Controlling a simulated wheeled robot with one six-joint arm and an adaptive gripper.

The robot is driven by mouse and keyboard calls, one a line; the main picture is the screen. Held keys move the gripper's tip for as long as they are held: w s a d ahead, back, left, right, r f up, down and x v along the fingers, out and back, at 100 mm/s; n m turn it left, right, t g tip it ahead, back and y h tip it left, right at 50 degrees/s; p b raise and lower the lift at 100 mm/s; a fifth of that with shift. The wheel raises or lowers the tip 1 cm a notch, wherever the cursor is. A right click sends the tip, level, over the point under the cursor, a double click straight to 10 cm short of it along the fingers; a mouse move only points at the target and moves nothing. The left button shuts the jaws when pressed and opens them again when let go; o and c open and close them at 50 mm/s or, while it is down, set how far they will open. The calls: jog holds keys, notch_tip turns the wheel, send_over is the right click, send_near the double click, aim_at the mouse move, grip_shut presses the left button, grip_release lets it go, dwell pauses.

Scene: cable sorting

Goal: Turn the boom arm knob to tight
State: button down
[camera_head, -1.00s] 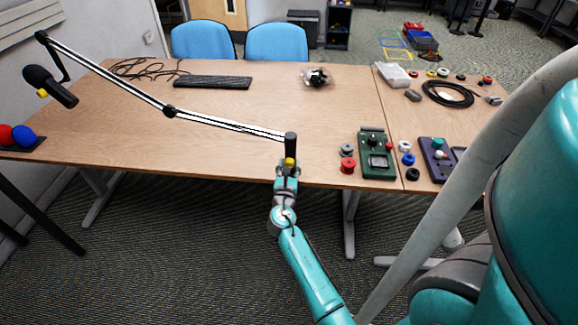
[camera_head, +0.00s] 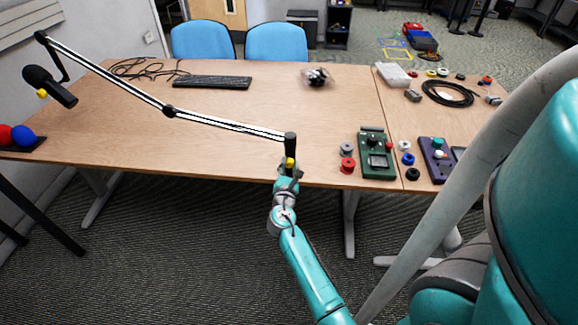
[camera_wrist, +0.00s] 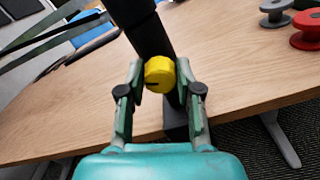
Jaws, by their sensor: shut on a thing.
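The yellow boom arm knob (camera_wrist: 159,74) sits on the black post of the boom arm, with a dark mark line on its face. In the head view the knob (camera_head: 290,162) shows small at the post's lower part, at the table's front edge. My gripper (camera_wrist: 160,85) has its two fingers on either side of the knob and is shut on it. In the head view my gripper (camera_head: 288,172) reaches up to the knob from below. The boom arm (camera_head: 225,123) runs left from the post to a black microphone (camera_head: 50,86).
A green device (camera_head: 377,160) and red and grey spools (camera_head: 347,158) lie right of the post. A keyboard (camera_head: 212,82) and a clear bag (camera_head: 318,77) are farther back. The table's middle (camera_head: 250,105) is clear.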

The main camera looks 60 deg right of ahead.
jog(key=c, duration=0.8)
grip_release()
jog(key=v, duration=1.2)
jog(key=shift+s, duration=0.1)
